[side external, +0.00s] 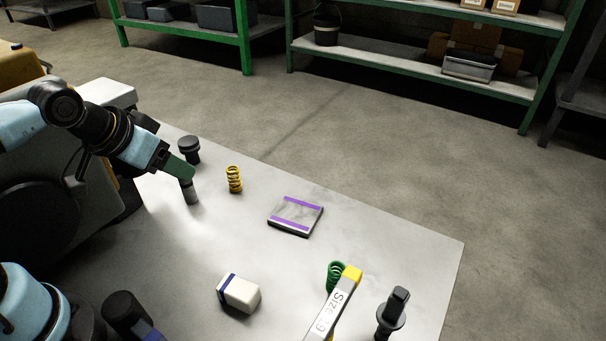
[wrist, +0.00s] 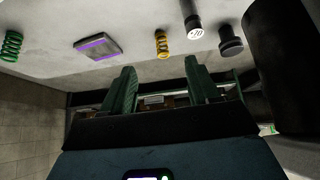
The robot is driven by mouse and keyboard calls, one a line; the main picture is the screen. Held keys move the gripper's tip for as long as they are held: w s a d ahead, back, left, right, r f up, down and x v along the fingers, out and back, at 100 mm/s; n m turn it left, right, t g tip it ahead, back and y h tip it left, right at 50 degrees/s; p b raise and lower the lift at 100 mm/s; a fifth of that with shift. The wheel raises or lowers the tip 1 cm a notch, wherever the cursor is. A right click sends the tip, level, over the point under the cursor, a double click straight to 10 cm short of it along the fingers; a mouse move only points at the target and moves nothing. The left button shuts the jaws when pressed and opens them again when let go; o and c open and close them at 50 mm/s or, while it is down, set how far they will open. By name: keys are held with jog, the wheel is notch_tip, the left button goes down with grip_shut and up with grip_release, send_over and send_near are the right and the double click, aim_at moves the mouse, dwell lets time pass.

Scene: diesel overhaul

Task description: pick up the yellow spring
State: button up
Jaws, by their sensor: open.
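The yellow spring (side external: 234,179) stands upright on the grey table, towards its far left part. In the wrist view the yellow spring (wrist: 161,44) appears near the top middle, beyond the gap between my fingers. My gripper (side external: 183,168) is left of the spring in the side view, above the table. Its green fingers are apart and empty in the wrist view (wrist: 162,82). The spring is clear of the fingers and fully visible.
A grey cylinder (side external: 190,192) stands just below my gripper in the side view, with a black knob-like part (side external: 188,150) behind. A purple-striped plate (side external: 296,216) lies right of the spring. A white block (side external: 239,293), green spring (side external: 337,274) and black plunger-like part (side external: 393,312) are nearer.

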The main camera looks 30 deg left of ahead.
jog(key=w, duration=0.1)
jog(key=n+g+y, duration=0.2)
jog(key=n+y, duration=0.9)
jog(key=n, duration=0.2)
send_near(234, 170)
jog(key=x, duration=0.5)
jog(key=shift+a+f, duration=0.2)
jog(key=shift+f, duration=0.2)
jog(key=shift+x, duration=2.65)
jog(key=shift+a+r, duration=0.1)
jog(key=c, duration=1)
jog(key=shift+r, duration=0.1)
jog(key=shift+c, duration=0.2)
